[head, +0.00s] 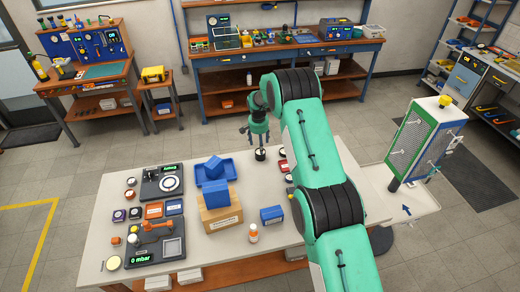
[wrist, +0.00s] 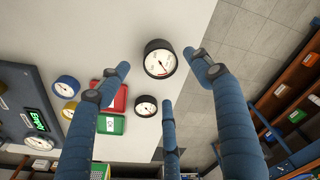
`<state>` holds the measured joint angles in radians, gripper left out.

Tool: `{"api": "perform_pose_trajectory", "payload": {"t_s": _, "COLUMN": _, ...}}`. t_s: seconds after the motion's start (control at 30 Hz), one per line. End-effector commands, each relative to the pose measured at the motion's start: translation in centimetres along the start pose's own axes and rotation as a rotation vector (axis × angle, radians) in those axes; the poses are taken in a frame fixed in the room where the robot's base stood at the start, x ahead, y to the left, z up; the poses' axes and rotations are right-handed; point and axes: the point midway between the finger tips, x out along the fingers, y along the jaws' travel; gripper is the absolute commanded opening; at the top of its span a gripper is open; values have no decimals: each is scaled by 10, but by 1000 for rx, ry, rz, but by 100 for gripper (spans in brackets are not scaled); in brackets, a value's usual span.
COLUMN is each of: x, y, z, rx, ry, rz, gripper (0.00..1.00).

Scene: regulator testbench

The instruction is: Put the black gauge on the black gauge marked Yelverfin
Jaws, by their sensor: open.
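In the wrist view, a larger black gauge (wrist: 160,58) with a white dial lies on the white table, between the tips of my gripper (wrist: 158,80). A smaller black gauge (wrist: 146,106) lies close by, near the lower finger. My gripper's blue fingers are spread and touch nothing that I can make out. In the head view, my gripper (head: 258,130) points down over the table's far edge, just above a black gauge (head: 260,154). No marking reading Yelverfin is legible on either gauge.
Blue (wrist: 66,86) and yellow (wrist: 70,113) gauges, a red tray (wrist: 119,98) and a green tray (wrist: 111,125) lie beside a dark panel (wrist: 12,82). In the head view, a wooden box (head: 220,217) and blue tray (head: 228,167) stand mid-table. My arm hides the table's right part.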

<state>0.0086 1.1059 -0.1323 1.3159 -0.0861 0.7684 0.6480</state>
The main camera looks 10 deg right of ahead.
Motion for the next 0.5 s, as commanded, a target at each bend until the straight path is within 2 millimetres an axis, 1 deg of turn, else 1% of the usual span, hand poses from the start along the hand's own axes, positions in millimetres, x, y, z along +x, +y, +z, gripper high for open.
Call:
{"api": "perform_pose_trajectory", "payload": {"t_s": 0.2, "x": -32, "y": -1, "z": -1, "rx": 0, "ry": 2, "rz": -1, "gripper": 65}}
{"api": "perform_pose_trajectory", "payload": {"t_s": 0.4, "x": -54, "y": 0, "z": 0, "rx": 0, "ry": 1, "rz": -1, "gripper": 65}}
{"api": "perform_pose_trajectory", "payload": {"t_s": 0.5, "x": -62, "y": 0, "z": 0, "rx": 0, "ry": 0, "rz": 0, "gripper": 65}}
